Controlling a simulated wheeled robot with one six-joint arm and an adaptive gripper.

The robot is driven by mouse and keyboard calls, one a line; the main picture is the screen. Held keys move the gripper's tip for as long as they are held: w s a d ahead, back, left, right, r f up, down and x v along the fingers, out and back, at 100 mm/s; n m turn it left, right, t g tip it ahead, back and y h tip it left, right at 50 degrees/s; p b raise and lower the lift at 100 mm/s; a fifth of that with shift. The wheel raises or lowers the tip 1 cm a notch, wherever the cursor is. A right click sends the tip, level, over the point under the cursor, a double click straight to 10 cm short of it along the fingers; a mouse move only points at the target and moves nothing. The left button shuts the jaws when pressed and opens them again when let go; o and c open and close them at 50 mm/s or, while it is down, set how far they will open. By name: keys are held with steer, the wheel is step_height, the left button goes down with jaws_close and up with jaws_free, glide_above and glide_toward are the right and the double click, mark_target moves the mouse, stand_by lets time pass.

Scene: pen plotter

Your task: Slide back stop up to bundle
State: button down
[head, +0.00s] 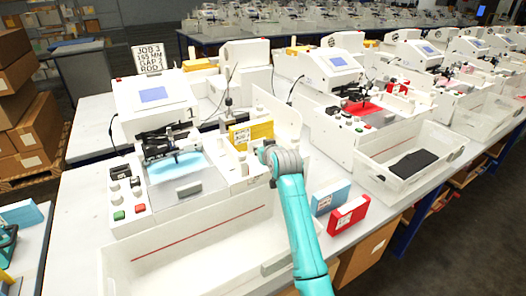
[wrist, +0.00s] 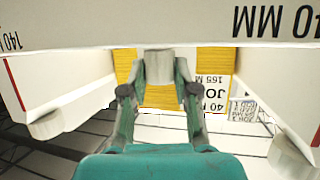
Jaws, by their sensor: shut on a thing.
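The yellow bundle (head: 262,130) sits in the white feed area at the right side of the near plotter. In the wrist view the yellow bundle (wrist: 125,62) has a white printed label on its right. My gripper (wrist: 160,85) has its two fingers closed on a small grey block, which looks like the grip of the back stop (wrist: 160,64). The block stands in front of the bundle; whether they touch I cannot tell. In the head view my gripper (head: 262,155) is just in front of the bundle, its fingertips mostly hidden by my wrist.
White walls marked "140 MM" (wrist: 275,22) border the feed area. A white bin (head: 190,245) is in front.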

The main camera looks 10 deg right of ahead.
steer(key=c, duration=0.8)
jaws_free()
steer(key=shift+f, duration=0.1)
steer(key=shift+c, duration=0.2)
steer(key=shift+s, duration=0.15)
steer(key=v, duration=1.1)
steer(key=shift+s+r, duration=0.2)
steer(key=shift+s, duration=0.15)
steer(key=shift+d, duration=0.1)
